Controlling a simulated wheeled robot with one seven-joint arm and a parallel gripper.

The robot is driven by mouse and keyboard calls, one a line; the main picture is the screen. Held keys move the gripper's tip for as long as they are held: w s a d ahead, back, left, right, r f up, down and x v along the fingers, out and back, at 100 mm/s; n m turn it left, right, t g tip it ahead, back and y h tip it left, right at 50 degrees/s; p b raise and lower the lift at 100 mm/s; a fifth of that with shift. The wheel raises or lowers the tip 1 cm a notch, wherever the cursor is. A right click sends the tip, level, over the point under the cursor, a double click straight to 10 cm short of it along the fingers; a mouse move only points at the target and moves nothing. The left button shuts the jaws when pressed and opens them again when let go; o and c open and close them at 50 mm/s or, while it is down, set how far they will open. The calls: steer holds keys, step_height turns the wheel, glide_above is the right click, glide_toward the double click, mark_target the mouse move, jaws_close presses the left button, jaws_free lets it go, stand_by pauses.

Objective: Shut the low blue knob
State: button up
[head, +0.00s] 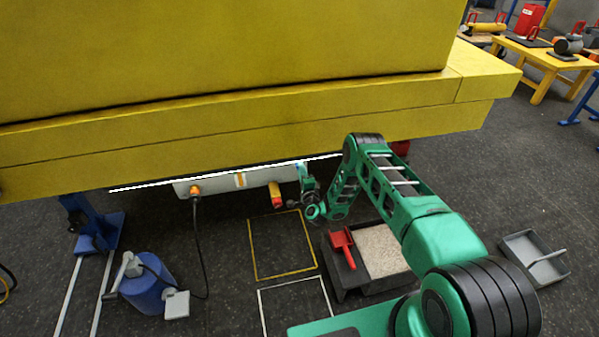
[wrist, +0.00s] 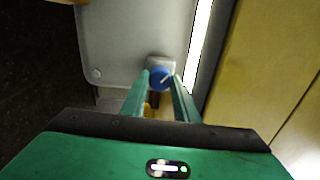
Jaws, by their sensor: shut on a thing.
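The blue knob (wrist: 160,79) is round with a pale pointer mark angled to the upper right in the wrist view. It sits on a small grey mount at the edge of a light grey box (wrist: 130,35). My gripper (wrist: 162,75) has one green finger on each side of the knob and is shut on it. In the head view the box (head: 218,184) hangs under the big yellow boom (head: 240,125). My gripper (head: 302,170) is at the box's right end there, and I cannot make out the knob.
A bright strip (head: 150,186) runs along the boom's lower edge, close beside my gripper. An orange connector (head: 195,190) with a black cable and a red-yellow part (head: 275,195) are on the box. Below stand a tray of grit (head: 381,250) with a red scoop (head: 342,241) and a blue canister (head: 148,285).

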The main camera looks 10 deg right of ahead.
steer(key=shift+s+a+f+n+y, duration=0.1)
steer(key=shift+f+n, duration=0.05)
steer(key=shift+n, duration=2.7)
steer(key=shift+s+d+f+n+y, duration=0.1)
steer(key=shift+n, duration=2.7)
steer(key=shift+s+a+f+n+y, duration=0.1)
steer(key=shift+f+n, duration=0.05)
steer(key=shift+n, duration=2.7)
steer(key=o, duration=1.1)
steer(key=shift+c, duration=0.2)
steer(key=shift+w+r, duration=0.15)
